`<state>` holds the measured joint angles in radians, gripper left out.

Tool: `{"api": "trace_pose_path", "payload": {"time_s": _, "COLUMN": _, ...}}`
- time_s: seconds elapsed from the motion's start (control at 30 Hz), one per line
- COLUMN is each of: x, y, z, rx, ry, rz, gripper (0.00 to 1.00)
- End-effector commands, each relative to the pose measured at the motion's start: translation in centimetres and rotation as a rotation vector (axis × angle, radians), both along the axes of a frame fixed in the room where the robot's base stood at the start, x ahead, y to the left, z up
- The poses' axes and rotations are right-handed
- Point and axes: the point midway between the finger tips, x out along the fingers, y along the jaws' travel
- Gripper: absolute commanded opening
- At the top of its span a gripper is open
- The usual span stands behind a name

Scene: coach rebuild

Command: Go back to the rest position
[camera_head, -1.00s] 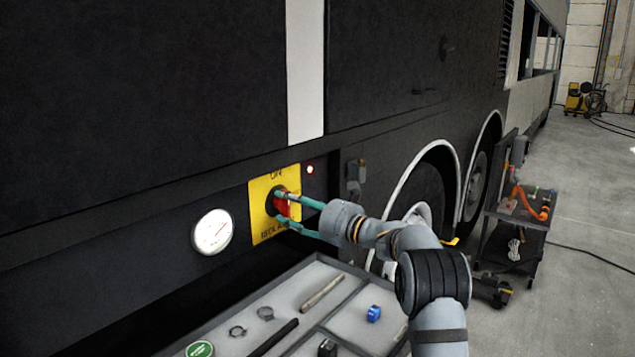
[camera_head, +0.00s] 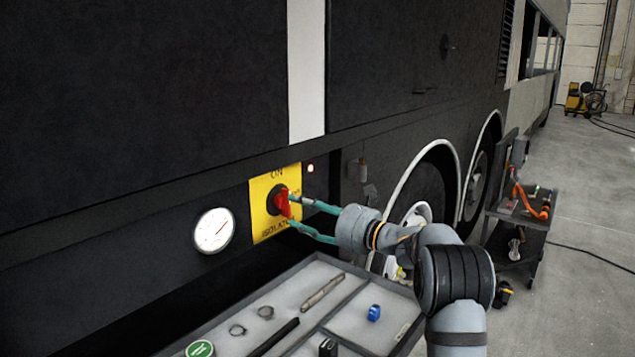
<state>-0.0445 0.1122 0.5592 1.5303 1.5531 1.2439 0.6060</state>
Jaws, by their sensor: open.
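My gripper (camera_head: 296,214) is open in front of the yellow isolator plate (camera_head: 261,229) on the dark side of the coach. Its two teal fingers are spread, one above the other, and point left at the red switch handle (camera_head: 282,202) on the plate. The upper fingertip lies close to the handle in the picture; I cannot tell whether it touches. The plate reads ON at the top and ISOLATOR below, partly covered by the lower finger. My arm reaches in from the lower right.
A round white gauge (camera_head: 215,231) is left of the plate, and a small lamp (camera_head: 310,168) glows right of it. A grey tray (camera_head: 345,325) with several small parts lies below my arm. A cart (camera_head: 518,222) with an orange hose stands on the right.

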Motion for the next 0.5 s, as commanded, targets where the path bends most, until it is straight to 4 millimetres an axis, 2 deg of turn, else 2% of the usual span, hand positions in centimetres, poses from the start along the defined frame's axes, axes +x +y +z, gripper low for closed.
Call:
{"api": "trace_pose_path", "payload": {"time_s": 0.23, "x": 3.3, "y": 4.2, "z": 0.0, "rx": 0.001, "ry": -0.002, "rz": 0.001, "gripper": 0.47}}
{"api": "trace_pose_path", "payload": {"time_s": 0.27, "x": 3.2, "y": 3.7, "z": 0.6, "rx": 0.025, "ry": 0.034, "rz": -0.004, "gripper": 0.47}}
{"api": "trace_pose_path", "payload": {"time_s": 0.5, "x": 3.1, "y": 3.7, "z": 0.2, "rx": 0.118, "ry": 0.149, "rz": -0.003, "gripper": 0.47}}
